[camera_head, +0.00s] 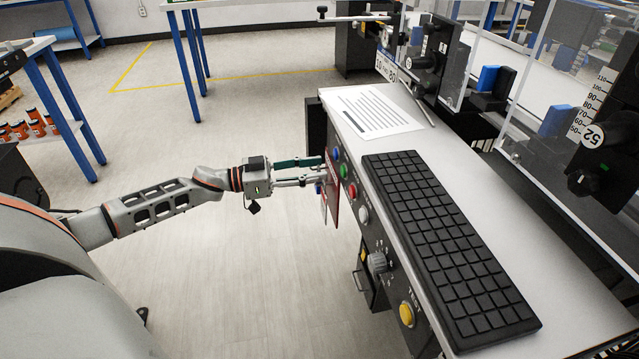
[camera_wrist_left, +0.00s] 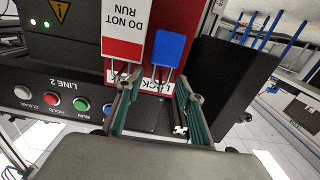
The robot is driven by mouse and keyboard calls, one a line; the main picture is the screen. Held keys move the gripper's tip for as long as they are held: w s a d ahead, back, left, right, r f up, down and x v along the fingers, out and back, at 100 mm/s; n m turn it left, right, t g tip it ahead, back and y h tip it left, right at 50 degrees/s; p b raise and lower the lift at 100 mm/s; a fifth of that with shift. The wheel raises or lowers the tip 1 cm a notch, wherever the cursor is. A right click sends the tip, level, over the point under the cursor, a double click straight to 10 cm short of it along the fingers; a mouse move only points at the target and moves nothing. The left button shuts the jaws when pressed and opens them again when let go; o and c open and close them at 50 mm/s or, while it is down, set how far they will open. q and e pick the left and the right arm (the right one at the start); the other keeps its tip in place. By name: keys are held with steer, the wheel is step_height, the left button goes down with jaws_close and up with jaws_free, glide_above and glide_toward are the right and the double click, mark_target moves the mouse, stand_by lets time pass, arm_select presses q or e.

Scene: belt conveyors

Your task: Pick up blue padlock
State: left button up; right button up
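The blue padlock (camera_wrist_left: 171,49) hangs by its shackle from a red lockout board, beside a red-and-white tag (camera_wrist_left: 124,30) reading DO NOT RUN. In the left wrist view my left gripper (camera_wrist_left: 158,92) is open, with its fingers spread on either side below the padlock's shackle. The padlock's body is just beyond the fingertips, and nothing is held. In the head view my left gripper (camera_head: 323,169) is at the red board (camera_head: 331,172) on the console's side; I cannot make out the padlock clearly there. My right gripper is not in view.
A black keyboard (camera_head: 445,240) and a printed sheet (camera_head: 375,111) lie on the console top. The floor left of the console is clear around my arm.

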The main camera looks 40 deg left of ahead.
arm_select(q)
jaws_close()
steer(key=shift+r, duration=0.1)
